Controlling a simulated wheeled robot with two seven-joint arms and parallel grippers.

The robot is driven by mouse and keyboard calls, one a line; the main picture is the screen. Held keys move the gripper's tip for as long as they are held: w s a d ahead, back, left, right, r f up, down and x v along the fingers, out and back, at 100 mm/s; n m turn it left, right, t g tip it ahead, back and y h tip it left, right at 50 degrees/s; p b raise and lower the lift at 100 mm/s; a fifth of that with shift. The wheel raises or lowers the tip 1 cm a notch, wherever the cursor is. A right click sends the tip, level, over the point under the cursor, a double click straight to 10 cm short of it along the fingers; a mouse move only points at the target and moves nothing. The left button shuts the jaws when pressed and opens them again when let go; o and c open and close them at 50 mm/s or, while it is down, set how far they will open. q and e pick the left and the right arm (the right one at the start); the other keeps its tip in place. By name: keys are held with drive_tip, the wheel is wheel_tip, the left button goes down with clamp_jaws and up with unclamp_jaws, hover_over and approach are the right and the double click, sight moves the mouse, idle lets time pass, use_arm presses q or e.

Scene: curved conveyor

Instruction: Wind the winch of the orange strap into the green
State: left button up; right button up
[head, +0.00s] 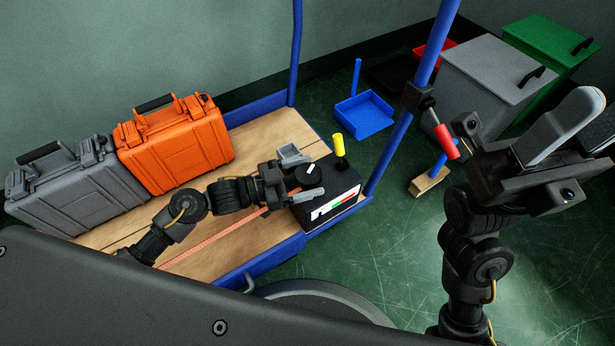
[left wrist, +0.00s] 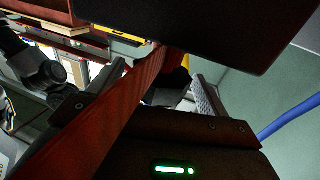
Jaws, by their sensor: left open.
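The winch is a black box (head: 322,213) at the right end of the wooden deck, with a dark knob (head: 308,173) bearing a white mark and a yellow-topped lever (head: 339,148). Its front gauge (head: 335,204) has white, green and red bands; I cannot make out the pointer. The orange strap (head: 215,238) runs along the deck to the box. My left gripper (head: 299,175) is open, its fingers apart on either side of the knob. The left wrist view shows a dark part (left wrist: 165,96) between the fingers. My right gripper (head: 582,125) is raised at the right, its opening unclear.
An orange case (head: 175,150) and a grey case (head: 75,190) stand on the wooden deck (head: 270,140). Grey and green bins (head: 490,75) stand behind. A blue dustpan (head: 365,115) lies on the floor.

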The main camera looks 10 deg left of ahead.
use_arm(q)
drive_tip(key=shift+w+d, duration=0.2)
drive_tip(key=shift+d, duration=0.15)
drive_tip(key=shift+c, duration=0.5)
drive_tip(key=c, duration=0.9)
drive_tip(key=shift+a+m+g, duration=0.1)
drive_tip(key=shift+m+g, duration=0.2)
drive_tip(key=shift+g, duration=0.1)
